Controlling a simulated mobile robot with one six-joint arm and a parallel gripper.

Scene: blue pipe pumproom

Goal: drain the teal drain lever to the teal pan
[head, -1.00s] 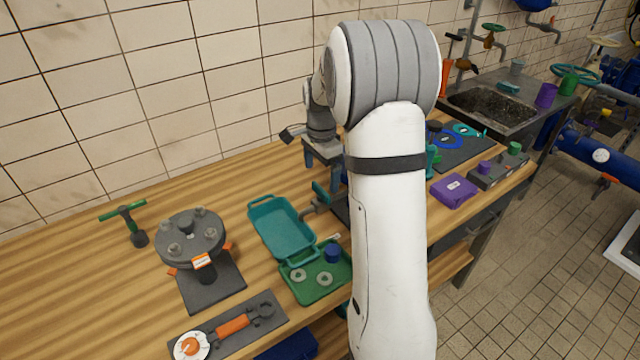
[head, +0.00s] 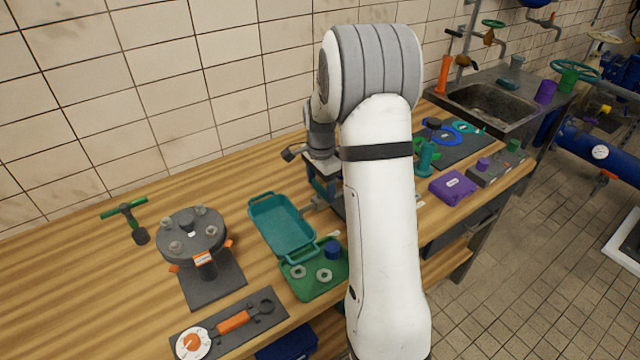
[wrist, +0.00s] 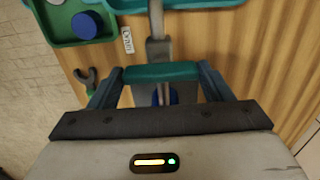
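The teal drain lever (wrist: 160,73) lies crosswise between the fingers of my gripper (wrist: 159,82) in the wrist view. The fingers stand wide apart, one at each end of the lever; I cannot tell whether they touch it. A grey spout (wrist: 157,22) runs from the lever towards the teal pan (wrist: 190,4). In the head view the teal pan (head: 282,228) is an empty-looking open tray on the bench, left of my gripper (head: 325,195). My arm and gripper hide the lever there. A label reading "Drain" (wrist: 128,40) lies beside the spout.
A green tray (head: 312,288) with a blue cap and rings adjoins the pan's near side. A flanged fixture (head: 192,235) and an orange-handled tool (head: 235,321) are on the left. A purple box (head: 452,188) is on the right.

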